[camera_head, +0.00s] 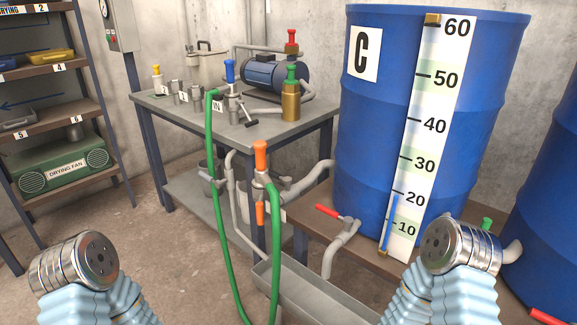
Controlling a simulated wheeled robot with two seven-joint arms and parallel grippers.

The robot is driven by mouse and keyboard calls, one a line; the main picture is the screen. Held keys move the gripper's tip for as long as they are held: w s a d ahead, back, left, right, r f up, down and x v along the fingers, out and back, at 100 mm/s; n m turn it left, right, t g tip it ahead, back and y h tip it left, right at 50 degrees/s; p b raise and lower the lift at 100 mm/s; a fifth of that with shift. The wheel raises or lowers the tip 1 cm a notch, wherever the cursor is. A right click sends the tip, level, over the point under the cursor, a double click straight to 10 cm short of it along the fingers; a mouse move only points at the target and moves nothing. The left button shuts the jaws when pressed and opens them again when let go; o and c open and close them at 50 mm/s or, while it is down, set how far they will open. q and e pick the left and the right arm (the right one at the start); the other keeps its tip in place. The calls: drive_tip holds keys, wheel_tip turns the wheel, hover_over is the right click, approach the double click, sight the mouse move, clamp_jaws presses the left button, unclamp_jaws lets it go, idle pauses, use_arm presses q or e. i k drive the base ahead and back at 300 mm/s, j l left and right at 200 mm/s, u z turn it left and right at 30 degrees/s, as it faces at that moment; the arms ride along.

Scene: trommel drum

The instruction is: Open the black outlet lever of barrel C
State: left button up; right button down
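Blue barrel C (375,130) stands at the right on a brown stand, with a white level scale (428,130) down its front. A grey outlet pipe (342,240) at its lower left carries a red lever (328,211). I see no black lever on the barrel's visible side. A grey spout with a green part (487,224) shows at the barrel's lower right, partly behind my arm. My arms show only as silver joints and pale blue sleeves at the bottom left and right. Neither gripper shows.
A grey trough (310,295) lies below the outlet pipe. A green hose (213,180) loops to an orange-handled valve (260,158). A grey table (190,120) holds a pump (275,75). Shelves (60,130) stand at left. Another blue barrel (552,190) is at right.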

sight(270, 172)
drive_tip(key=i+j+z, duration=0.15)
drive_tip(key=j+z, duration=0.3)
drive_tip(key=i+j+z, duration=0.1)
drive_tip(key=j+z, duration=0.8)
drive_tip(key=i+j, duration=0.05)
